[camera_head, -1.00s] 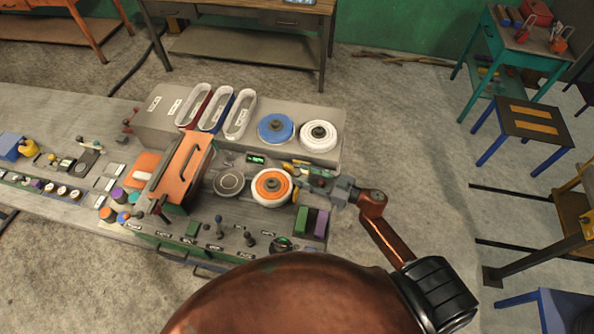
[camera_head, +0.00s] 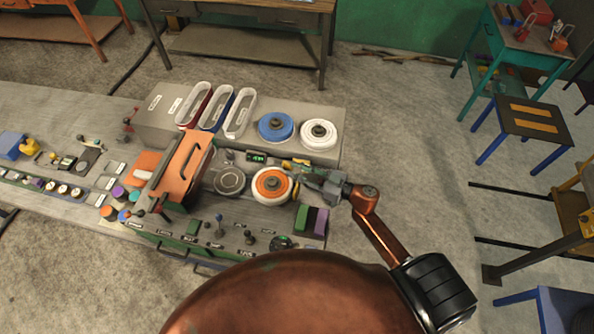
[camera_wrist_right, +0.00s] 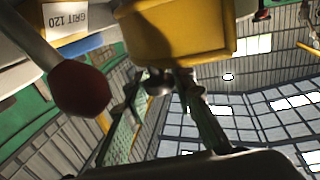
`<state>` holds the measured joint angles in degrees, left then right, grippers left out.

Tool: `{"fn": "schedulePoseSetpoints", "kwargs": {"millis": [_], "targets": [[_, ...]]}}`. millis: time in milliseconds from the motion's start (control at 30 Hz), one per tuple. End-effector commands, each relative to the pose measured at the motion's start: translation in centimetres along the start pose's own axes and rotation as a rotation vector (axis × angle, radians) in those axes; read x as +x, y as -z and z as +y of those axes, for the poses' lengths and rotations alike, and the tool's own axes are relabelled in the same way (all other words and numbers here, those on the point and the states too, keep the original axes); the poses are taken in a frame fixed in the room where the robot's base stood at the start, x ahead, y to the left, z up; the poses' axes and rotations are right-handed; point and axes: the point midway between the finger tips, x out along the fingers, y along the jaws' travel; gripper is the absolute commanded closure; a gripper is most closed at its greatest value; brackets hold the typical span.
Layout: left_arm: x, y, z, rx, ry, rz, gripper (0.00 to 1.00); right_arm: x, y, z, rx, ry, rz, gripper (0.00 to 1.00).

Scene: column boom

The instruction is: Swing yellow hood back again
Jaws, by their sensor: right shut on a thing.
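The yellow hood (camera_head: 291,163) shows as a small yellow piece just behind the orange and white disc on the bench in the head view. In the right wrist view the yellow hood (camera_wrist_right: 178,32) is large, at the top. My right gripper (camera_head: 305,171) reaches in from the right, at the hood's right end. In the wrist view the gripper (camera_wrist_right: 170,82) is at the hood's lower edge and shut on it. The gripper partly hides the hood in the head view, so its exact tilt is unclear. My left gripper is in neither current view.
The orange and white disc (camera_head: 272,185) lies close in front of the gripper. A blue disc (camera_head: 276,127) and a white disc (camera_head: 319,133) are behind. An orange cover (camera_head: 180,170) stands left. In the wrist view a dark red knob (camera_wrist_right: 80,88) is close.

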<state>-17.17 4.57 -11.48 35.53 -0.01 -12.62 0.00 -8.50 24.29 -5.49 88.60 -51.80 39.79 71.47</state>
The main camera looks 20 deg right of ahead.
Motion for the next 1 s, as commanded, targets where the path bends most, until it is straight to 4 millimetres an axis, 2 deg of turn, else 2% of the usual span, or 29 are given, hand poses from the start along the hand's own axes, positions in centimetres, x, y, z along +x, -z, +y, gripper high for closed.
{"fn": "schedulePoseSetpoints", "kwargs": {"millis": [133, 667, 1000], "targets": [[0.0, 0.0, 0.0, 0.0, 0.0, 0.0, 0.11, 0.0, 0.0, 0.0, 0.0, 0.0, 0.0, 1.0], [0.3, -0.1, 0.0, -0.001, 0.0, -0.001, 0.11, 0.1, 0.0, 0.3, -0.003, 0.025, -0.001, 1.0], [2.5, -0.3, 0.1, -0.001, 0.0, -0.001, 0.11, 1.0, -0.3, 2.0, -0.007, 0.211, -0.004, 1.0]]}}
